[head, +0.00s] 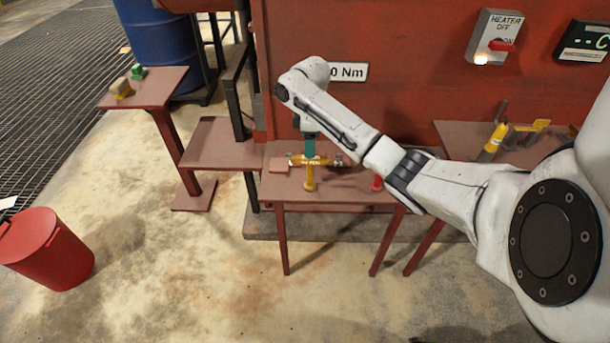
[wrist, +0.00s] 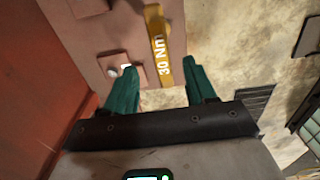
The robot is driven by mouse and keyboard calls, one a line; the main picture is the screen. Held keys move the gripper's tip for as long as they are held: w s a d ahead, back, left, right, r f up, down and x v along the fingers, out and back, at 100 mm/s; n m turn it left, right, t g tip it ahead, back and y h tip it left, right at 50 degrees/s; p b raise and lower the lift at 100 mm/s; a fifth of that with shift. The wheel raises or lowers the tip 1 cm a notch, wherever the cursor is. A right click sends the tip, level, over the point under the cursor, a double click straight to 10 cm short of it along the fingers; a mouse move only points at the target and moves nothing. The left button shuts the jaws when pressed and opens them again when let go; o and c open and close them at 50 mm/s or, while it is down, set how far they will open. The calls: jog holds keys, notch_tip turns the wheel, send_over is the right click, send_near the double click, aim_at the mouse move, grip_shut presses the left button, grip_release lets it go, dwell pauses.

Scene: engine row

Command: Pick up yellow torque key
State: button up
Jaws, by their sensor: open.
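The yellow torque key (head: 309,184) is on the small red-brown table in the middle of the head view. Its crossbar and a stem toward the table's front edge show. In the wrist view a yellow bar (wrist: 158,42) marked "30 Nm" runs upward from between my fingertips. My gripper (head: 309,156) points down over the crossbar in the head view. In the wrist view my gripper (wrist: 166,74) has its two teal fingers apart, with the bar's near end between them in the picture. I cannot tell whether the fingers are down around it. Nothing is held.
The table (head: 345,197) also bears a flat block (head: 279,165) and a red item (head: 377,184). Another yellow tool (head: 494,140) is on the right table. A red wall (head: 400,90) stands behind. A red bin (head: 45,248) and open floor lie to the left.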

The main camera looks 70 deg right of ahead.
aim_at(310, 161)
notch_tip(310, 161, down, 7)
jog(key=shift+s+f, duration=0.15)
jog(key=shift+f, duration=0.05)
dwell(0.3)
jog(key=shift+r, duration=0.1)
grip_shut()
dwell(0.3)
